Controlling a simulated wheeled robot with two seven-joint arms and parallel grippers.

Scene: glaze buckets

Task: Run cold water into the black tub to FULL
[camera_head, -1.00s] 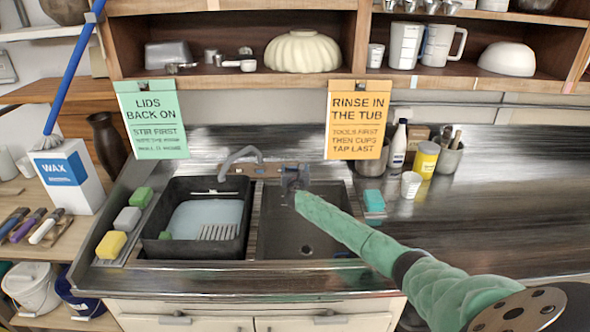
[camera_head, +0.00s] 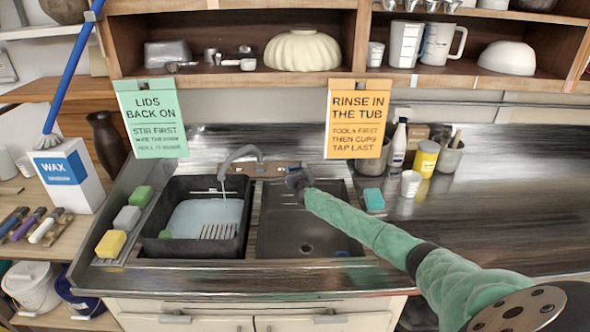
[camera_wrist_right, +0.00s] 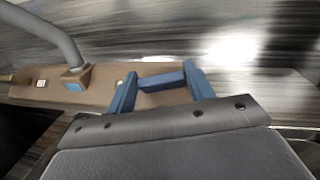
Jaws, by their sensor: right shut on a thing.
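The black tub (camera_head: 247,210) stands in the left side of the sink and holds pale water (camera_head: 206,214) below its rim. The grey tap spout (camera_head: 238,153) arches over it, and a thin stream falls from its mouth into the tub. My right gripper (camera_head: 297,179) is at the right end of the brown tap plate (camera_head: 262,169), shut on a tap handle mostly hidden by the jaws. In the right wrist view its blue fingers (camera_wrist_right: 163,88) are over the plate, right of the spout (camera_wrist_right: 55,35). My left gripper is out of view.
Yellow (camera_head: 110,243), grey and green sponges lie left of the tub; a teal sponge (camera_head: 374,200) lies right. Two hanging signs (camera_head: 357,120) and the shelf are above. The right counter is largely clear.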

